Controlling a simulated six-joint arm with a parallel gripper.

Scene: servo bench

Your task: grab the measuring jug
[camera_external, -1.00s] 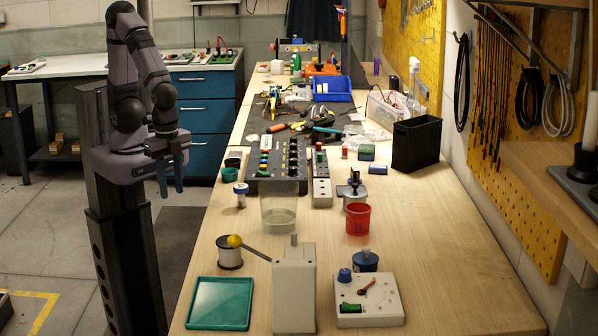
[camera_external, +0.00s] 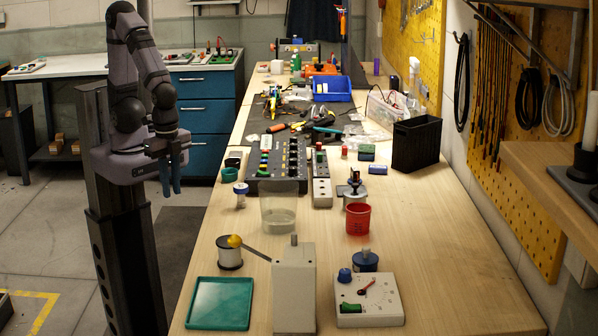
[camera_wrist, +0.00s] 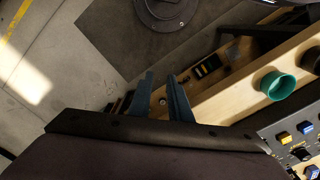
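A clear, see-through jug (camera_external: 279,212) with a greyish lower part stands upright on the bench, just in front of the black mixer-like panel. It looks like the measuring jug. My gripper (camera_external: 170,187) hangs off the bench's left side, to the left of the jug and well apart from it. Its two blue fingers point down. In the wrist view the fingers of my gripper (camera_wrist: 160,78) stand apart with nothing between them. The jug is not visible in the wrist view.
A red cup (camera_external: 357,219) stands right of the jug. A teal cup (camera_wrist: 278,86) stands near the bench's left edge.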

